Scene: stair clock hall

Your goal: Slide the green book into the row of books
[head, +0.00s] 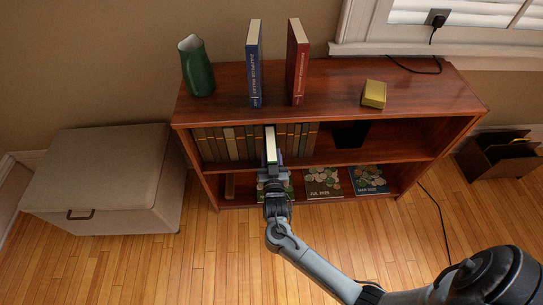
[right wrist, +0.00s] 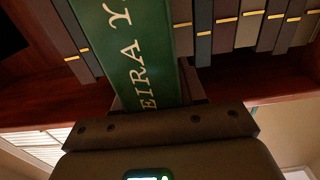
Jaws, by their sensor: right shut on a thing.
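The green book (head: 270,146) stands upright at the middle shelf, its pale page edges up. In the right wrist view its green spine (right wrist: 140,50) shows pale lettering. My right gripper (head: 271,172) is shut on its near, spine end, in front of the shelf. The row of books (head: 230,143) stands on the left part of that shelf. The green book's far end reaches into a gap in this row, and its near end sticks out past the neighbours. Grey books with yellow bands (right wrist: 228,28) flank it in the wrist view. My left gripper is not in view.
The wooden bookcase (head: 400,148) has a dark holder (head: 350,134) right of the row. On top stand a green jug (head: 197,68), a blue book (head: 254,65), a red book (head: 297,65) and a yellow box (head: 374,94). A fabric ottoman (head: 100,170) stands left.

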